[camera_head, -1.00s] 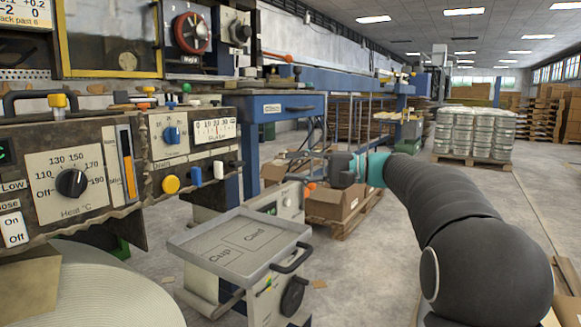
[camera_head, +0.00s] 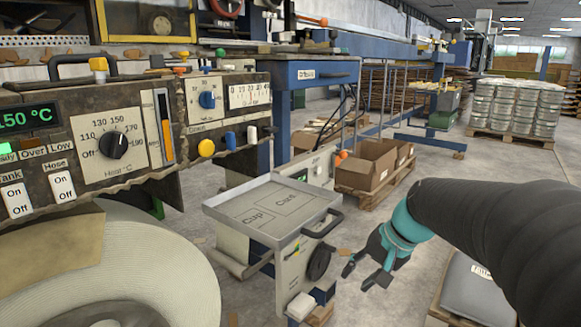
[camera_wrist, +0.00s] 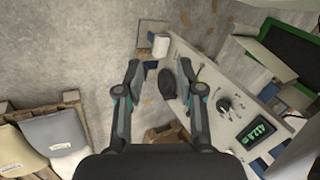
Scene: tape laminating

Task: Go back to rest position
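My gripper (camera_head: 367,279) is in front of and to the right of the grey cart in the head view, with its fingers pointing down and left. Its two fingers are spread apart with nothing between them. The wrist view also shows my gripper (camera_wrist: 158,75) open, above the floor beside the cart. The tray (camera_head: 262,213) on top of the cart is empty and has areas marked "Cup" and "Card". My black arm comes in from the right.
The control panel (camera_head: 60,130) at left reads 150 °C, with a large pale roll (camera_head: 185,275) below. Cardboard boxes (camera_head: 368,165) stand on a pallet behind the cart. Open floor (camera_head: 470,190) lies between.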

